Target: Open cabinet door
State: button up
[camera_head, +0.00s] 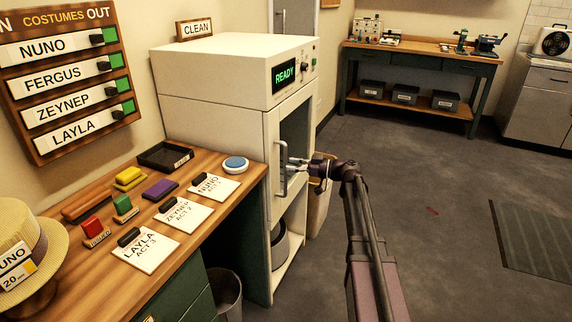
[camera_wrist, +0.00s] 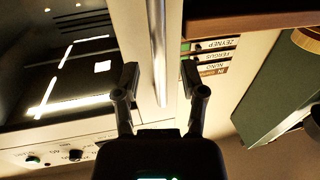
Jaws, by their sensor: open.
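The cream cabinet (camera_head: 215,105) stands past the end of the wooden table, with a green READY display on its front. Its door (camera_head: 271,135) has a dark glass pane and looks shut. A vertical metal handle (camera_head: 283,183) is on the door's left side. My gripper (camera_head: 290,163) is at the handle, at about its mid-height. In the wrist view, the handle (camera_wrist: 158,45) runs between the two spread fingers of my gripper (camera_wrist: 160,78). Gaps show on both sides of the bar, so the fingers do not grip it. The dark glass also shows there on the left.
The wooden table (camera_head: 190,232) with cards, colored blocks and a straw hat (camera_head: 25,250) is at left. An open shelf with a round pot (camera_head: 279,250) is below the door. A bin (camera_head: 228,292) stands by the table.

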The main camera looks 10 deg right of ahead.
jog(key=shift+x, duration=1.3)
jog(key=shift+c, duration=0.2)
grip_shut()
